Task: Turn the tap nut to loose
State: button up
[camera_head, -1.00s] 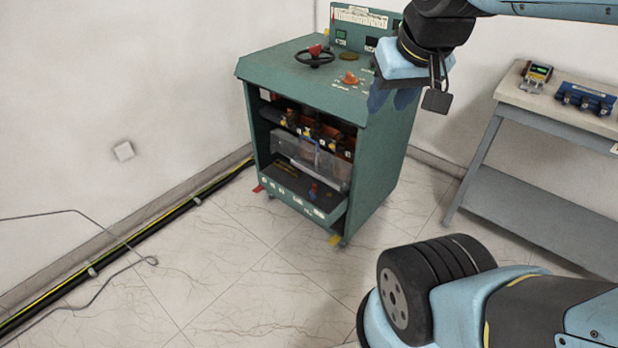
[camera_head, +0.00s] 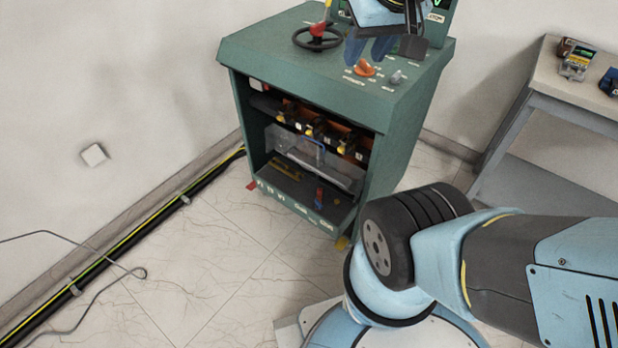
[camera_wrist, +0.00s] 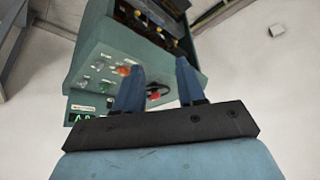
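The green transformer cabinet (camera_head: 395,100) stands with its front open. Inside is a row of dark and copper-coloured parts with yellow pieces (camera_head: 318,127); I cannot tell which part is the tap nut. On its top are a black handwheel with a red knob (camera_head: 317,35) and an orange knob (camera_head: 365,68). My gripper (camera_head: 369,48) is open and empty, pointing down over the cabinet top in the head view, close to the orange knob. In the wrist view the cabinet appears upside down. There the handwheel (camera_wrist: 157,93) shows between the fingertips (camera_wrist: 160,75), apart from them.
A grey bench (camera_head: 560,85) with small instruments (camera_head: 577,65) stands at the right. A black and yellow cable (camera_head: 130,235) runs along the left wall, and a loose grey wire (camera_head: 120,268) lies on the floor. The tiled floor before the cabinet is clear.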

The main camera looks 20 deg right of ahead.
jog(key=shift+w+d, duration=0.15)
jog(key=shift+w, duration=0.05)
jog(key=n+g, duration=0.1)
jog(key=g, duration=0.2)
send_over(319, 202)
jog(key=s+f+x, duration=0.1)
jog(key=s+x, duration=0.1)
jog(key=x, duration=0.8)
jog(key=s+x, duration=0.3)
jog(key=x, duration=0.7)
jog(key=f+g, duration=0.1)
jog(key=f, duration=1.4)
jog(key=f+n, duration=0.1)
jog(key=f, duration=1.4)
jog(key=f+g, duration=0.1)
jog(key=f, duration=1.5)
jog(key=shift+w+f+n+g, duration=0.1)
jog(key=shift+w+n+g, duration=0.2)
jog(key=shift+w, duration=0.1)
jog(key=shift+c, duration=0.4)
grip_shut()
